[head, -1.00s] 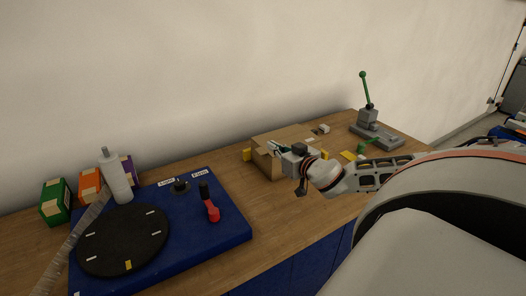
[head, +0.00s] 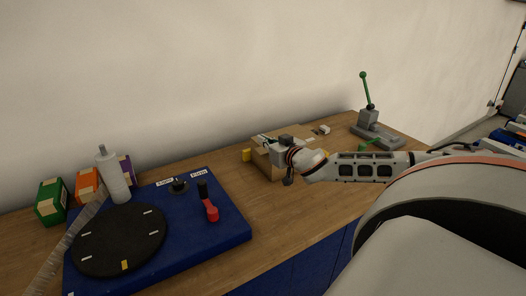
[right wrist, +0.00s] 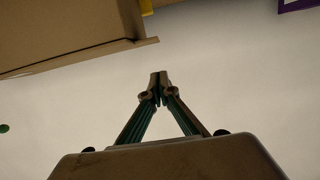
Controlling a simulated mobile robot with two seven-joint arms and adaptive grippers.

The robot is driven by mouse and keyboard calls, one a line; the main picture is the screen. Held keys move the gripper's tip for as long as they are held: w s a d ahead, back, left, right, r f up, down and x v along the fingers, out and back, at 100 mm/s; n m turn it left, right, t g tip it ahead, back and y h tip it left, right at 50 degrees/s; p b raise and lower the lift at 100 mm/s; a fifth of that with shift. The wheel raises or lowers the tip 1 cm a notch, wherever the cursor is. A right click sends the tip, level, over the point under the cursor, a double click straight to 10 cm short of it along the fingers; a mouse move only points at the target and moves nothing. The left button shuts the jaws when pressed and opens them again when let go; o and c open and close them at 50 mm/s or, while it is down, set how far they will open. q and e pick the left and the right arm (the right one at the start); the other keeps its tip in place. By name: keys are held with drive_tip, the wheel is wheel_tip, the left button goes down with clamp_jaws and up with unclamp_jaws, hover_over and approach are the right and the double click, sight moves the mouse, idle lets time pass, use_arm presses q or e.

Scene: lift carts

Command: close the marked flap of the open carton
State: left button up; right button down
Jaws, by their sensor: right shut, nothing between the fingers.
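The brown carton (head: 262,168) stands on the wooden bench, partly hidden behind my right gripper (head: 264,138) and wrist. In the right wrist view the carton (right wrist: 60,30) fills the upper left, with a panel edge pointing right; I cannot tell for sure whether that panel is the marked flap. My right gripper (right wrist: 158,84) is shut and empty, its fingertips together and apart from the carton in that picture. My left gripper is out of view.
A green-handled press (head: 372,128) stands right of the carton. The wall is close behind.

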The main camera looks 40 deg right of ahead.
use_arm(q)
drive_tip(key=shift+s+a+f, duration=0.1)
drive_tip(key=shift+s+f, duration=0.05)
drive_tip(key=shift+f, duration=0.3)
use_arm(e)
drive_tip(key=shift+w+f, duration=0.2)
drive_tip(key=shift+f, duration=1.85)
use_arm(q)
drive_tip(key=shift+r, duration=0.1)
